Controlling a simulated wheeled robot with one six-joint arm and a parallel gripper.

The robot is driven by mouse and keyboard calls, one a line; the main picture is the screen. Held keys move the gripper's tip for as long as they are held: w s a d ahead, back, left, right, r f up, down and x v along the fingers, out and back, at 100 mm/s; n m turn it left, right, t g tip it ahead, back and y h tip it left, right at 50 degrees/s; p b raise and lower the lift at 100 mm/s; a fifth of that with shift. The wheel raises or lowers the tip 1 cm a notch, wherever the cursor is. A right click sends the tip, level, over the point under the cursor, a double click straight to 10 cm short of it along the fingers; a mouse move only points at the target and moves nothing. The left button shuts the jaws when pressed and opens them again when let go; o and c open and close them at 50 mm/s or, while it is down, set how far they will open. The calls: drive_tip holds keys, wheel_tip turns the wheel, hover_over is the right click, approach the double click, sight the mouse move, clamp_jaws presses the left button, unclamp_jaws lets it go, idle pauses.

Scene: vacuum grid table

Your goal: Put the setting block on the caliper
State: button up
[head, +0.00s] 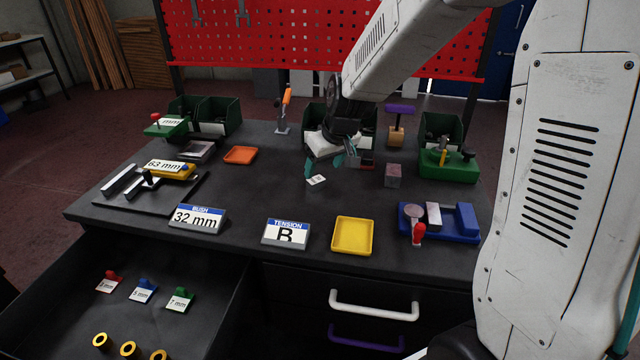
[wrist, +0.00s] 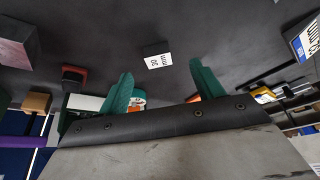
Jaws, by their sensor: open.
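A small dark block with a white "30 mm" label (head: 316,181), which looks like the setting block, lies on the table. In the wrist view the block (wrist: 157,57) shows beyond my fingertips, roughly between them. My gripper (head: 328,165) is open and empty, close above and behind the block. Its teal fingers (wrist: 162,72) stand wide apart, and I see no contact with the block. A dark plate with silver bars (head: 122,182) and a yellow part labelled "63 mm" (head: 172,168) sits at the left; it may be the caliper, but I cannot tell for sure.
A grey cube (head: 393,176) stands right of my gripper. A yellow tray (head: 352,236), the "32 mm" sign (head: 198,218) and the "Tension B" sign (head: 287,233) line the front. A blue fixture (head: 440,224) is at right. Table between block and signs is clear. A drawer (head: 205,265) is open.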

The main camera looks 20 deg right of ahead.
sight(318, 181)
drive_tip(key=x, duration=0.8)
drive_tip(key=shift+w+d+r, duration=0.15)
drive_tip(key=shift+w+d, duration=0.1)
drive_tip(key=c, duration=1.3)
drive_tip(key=shift+r, duration=0.1)
